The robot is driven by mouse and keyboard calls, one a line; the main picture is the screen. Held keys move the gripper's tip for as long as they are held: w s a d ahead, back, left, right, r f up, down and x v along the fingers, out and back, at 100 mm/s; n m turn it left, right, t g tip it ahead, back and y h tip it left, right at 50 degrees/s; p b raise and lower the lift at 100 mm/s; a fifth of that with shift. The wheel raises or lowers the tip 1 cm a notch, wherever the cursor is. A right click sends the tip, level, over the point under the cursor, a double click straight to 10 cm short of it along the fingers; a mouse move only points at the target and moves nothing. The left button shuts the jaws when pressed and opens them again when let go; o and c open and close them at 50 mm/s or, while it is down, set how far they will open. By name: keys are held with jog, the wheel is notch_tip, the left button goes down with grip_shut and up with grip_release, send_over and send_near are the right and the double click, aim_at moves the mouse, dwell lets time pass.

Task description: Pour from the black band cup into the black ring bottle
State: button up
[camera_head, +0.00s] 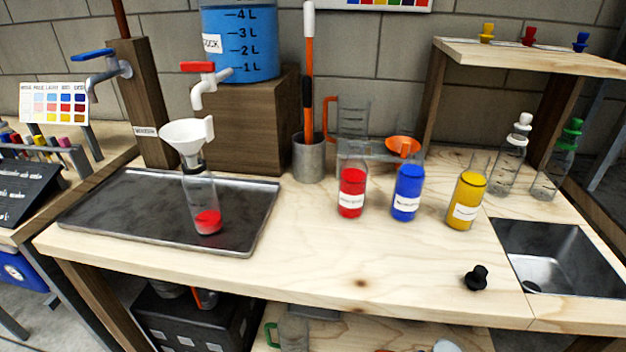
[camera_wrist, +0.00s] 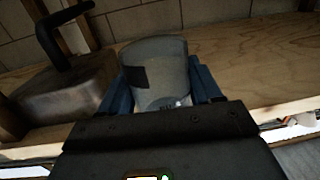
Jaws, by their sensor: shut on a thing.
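In the wrist view my gripper (camera_wrist: 166,88) is shut on a greyish translucent cup (camera_wrist: 168,62), with a blue finger on each side. The cup carries a dark patch on its left side, which fits a black band. Its contents cannot be made out. In the head view a clear bottle (camera_head: 202,192) stands upright on the dark tray at left, with red liquid (camera_head: 208,222) at its bottom. A dark ring (camera_head: 193,161) shows at its neck. A white funnel (camera_head: 187,136) sits in its mouth. My gripper and the held cup are not in the head view.
The dark tray (camera_head: 105,205) lies at the bench's left. Red (camera_head: 351,192), blue (camera_head: 408,192) and yellow (camera_head: 467,199) bottles stand mid-bench. Capped bottles (camera_head: 508,160) and a sink (camera_head: 560,258) are at right. A black stopper (camera_head: 477,278) lies in front. The front middle is clear.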

jog(key=shift+w+a+f, duration=0.1)
jog(key=shift+a+f, duration=0.05)
jog(key=shift+f, duration=0.05)
jog(key=shift+f+b, duration=1.85)
jog(key=shift+b, duration=0.2)
jog(key=shift+r, duration=0.1)
